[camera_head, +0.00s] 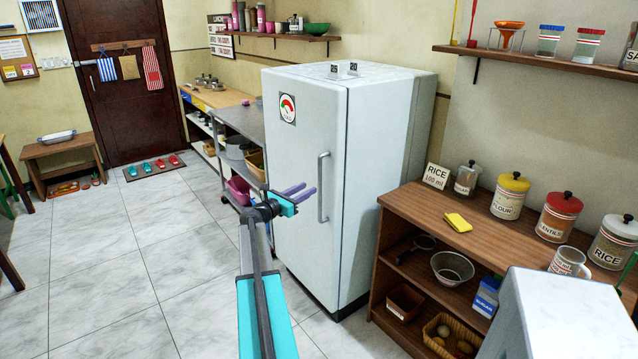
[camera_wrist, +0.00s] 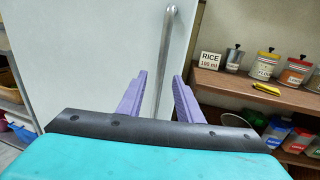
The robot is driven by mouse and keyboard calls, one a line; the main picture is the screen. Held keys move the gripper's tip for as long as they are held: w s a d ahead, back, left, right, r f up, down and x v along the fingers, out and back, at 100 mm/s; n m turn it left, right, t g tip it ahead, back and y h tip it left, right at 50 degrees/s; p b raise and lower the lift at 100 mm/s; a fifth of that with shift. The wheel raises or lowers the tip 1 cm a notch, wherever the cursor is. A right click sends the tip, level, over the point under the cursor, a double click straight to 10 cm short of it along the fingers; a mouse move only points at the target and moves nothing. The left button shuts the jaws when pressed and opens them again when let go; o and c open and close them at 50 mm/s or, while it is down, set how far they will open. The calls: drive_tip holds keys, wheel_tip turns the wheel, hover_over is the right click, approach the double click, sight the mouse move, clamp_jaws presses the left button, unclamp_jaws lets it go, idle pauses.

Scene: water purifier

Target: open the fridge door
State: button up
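The white fridge (camera_head: 305,180) stands against the right wall with its door shut. A long vertical metal handle (camera_head: 322,187) is on the right side of the door. My gripper (camera_head: 303,192) is in front of the door, a little left of the handle in the head view, with its purple fingers pointing toward it. In the wrist view the fingers of my gripper (camera_wrist: 158,90) are apart, and the handle (camera_wrist: 165,60) shows between them, nearer the left finger. Nothing is visibly gripped. I cannot tell how far the handle is from the fingertips.
A white-topped block (camera_head: 565,310) is at the lower right.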

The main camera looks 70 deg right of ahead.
sight(319, 182)
drive_tip(key=shift+p+x, duration=0.65)
drive_tip(key=shift+x, duration=3.55)
drive_tip(key=shift+c, duration=0.5)
clamp_jaws()
drive_tip(key=shift+a+f, duration=0.1)
drive_tip(key=shift+a, duration=0.05)
